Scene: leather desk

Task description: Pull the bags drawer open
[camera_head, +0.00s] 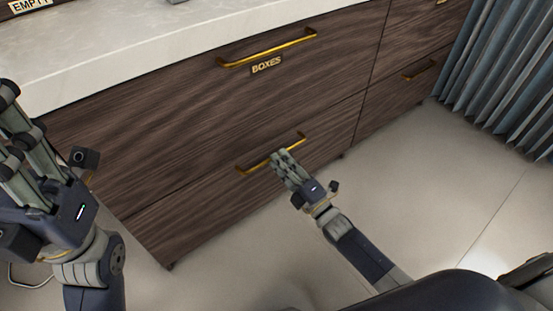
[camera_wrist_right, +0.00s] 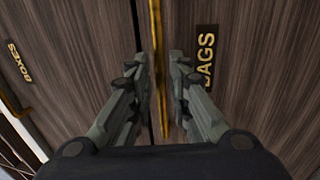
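The bags drawer (camera_head: 205,213) is the lower wooden front below the boxes drawer, and it looks flush with the cabinet. Its gold bar handle (camera_head: 254,166) also shows in the right wrist view (camera_wrist_right: 157,25), beside the BAGS label (camera_wrist_right: 206,60). My right gripper (camera_head: 277,155) is at the middle of this handle. In the wrist view its fingers (camera_wrist_right: 160,68) stand on either side of the bar, with narrow gaps showing. My left gripper (camera_head: 12,125) is at the left edge of the head view, with its fingers apart and empty and partly cut off.
The boxes drawer (camera_head: 170,115) with its gold handle (camera_head: 267,50) is above, shut, under a pale countertop (camera_head: 110,50). More drawers (camera_head: 405,95) and a grey-blue curtain (camera_head: 505,75) stand at right. The floor (camera_head: 235,255) before the cabinet is clear.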

